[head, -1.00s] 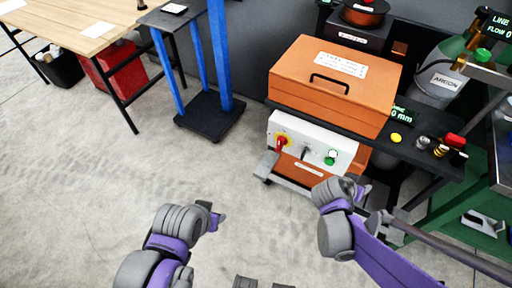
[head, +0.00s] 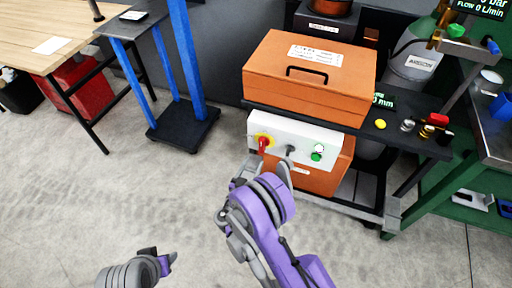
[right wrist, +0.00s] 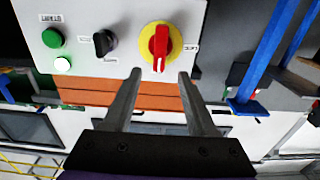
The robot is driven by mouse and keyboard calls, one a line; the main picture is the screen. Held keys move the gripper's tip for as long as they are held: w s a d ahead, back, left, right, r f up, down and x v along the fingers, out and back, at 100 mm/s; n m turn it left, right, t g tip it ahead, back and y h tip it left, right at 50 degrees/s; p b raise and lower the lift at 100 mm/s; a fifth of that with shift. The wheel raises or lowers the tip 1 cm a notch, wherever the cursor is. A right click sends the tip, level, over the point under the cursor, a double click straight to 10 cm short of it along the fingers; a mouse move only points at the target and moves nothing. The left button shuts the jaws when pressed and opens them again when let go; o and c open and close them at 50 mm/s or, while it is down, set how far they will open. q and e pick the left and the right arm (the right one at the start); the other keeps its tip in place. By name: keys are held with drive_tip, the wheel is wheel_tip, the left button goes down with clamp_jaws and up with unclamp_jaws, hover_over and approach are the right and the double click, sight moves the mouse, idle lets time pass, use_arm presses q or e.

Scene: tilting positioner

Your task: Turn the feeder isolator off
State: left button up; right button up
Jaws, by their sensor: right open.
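The white control panel (head: 330,136) is on the front of the orange machine. A red rotary handle on a yellow disc (head: 263,143) is at the panel's left in the head view. In the right wrist view the red handle (right wrist: 161,47) points straight up and down. My right gripper (head: 268,166) is open; in the right wrist view its two fingers (right wrist: 158,75) stand apart just short of the handle, one to each side. Nothing is between the fingers. My left gripper (head: 165,258) is low at the left, away from the panel; its jaw opening cannot be made out.
A black selector knob (right wrist: 104,42) and a green button (right wrist: 53,37) sit beside the handle on the panel. An orange lidded box (head: 310,75) rests on the shelf above. A stand with blue posts (head: 188,60) is left of the machine. The floor in front is clear.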

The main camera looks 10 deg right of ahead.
sight(261, 146)
drive_tip(key=x, duration=0.9)
clamp_jaws()
